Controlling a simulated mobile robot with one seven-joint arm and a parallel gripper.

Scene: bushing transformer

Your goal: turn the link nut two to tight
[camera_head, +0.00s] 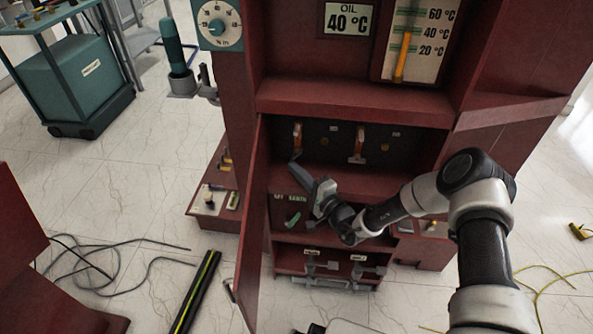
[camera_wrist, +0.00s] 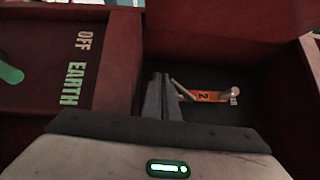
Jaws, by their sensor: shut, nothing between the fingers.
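In the wrist view an orange link (camera_wrist: 205,96) marked "2" lies against the dark back panel. A metal nut or stud end (camera_wrist: 234,92) shows at its right end, and a thin metal bar slants at its left. My gripper (camera_wrist: 161,80) is shut and empty, its fingertips left of the link and apart from the nut in the picture. In the head view my gripper (camera_head: 299,175) is in front of the cabinet, below two orange links, a left one (camera_head: 297,135) and a right one (camera_head: 357,142). Their numbers are not readable there.
The OFF/EARTH panel (camera_wrist: 50,75) with a green handle (camera_wrist: 10,72) is left in the wrist view. Red shelf edges (camera_head: 352,100) frame the link compartment. An open red door (camera_head: 251,225) stands left of my gripper. Lower fittings (camera_head: 330,265) sit below.

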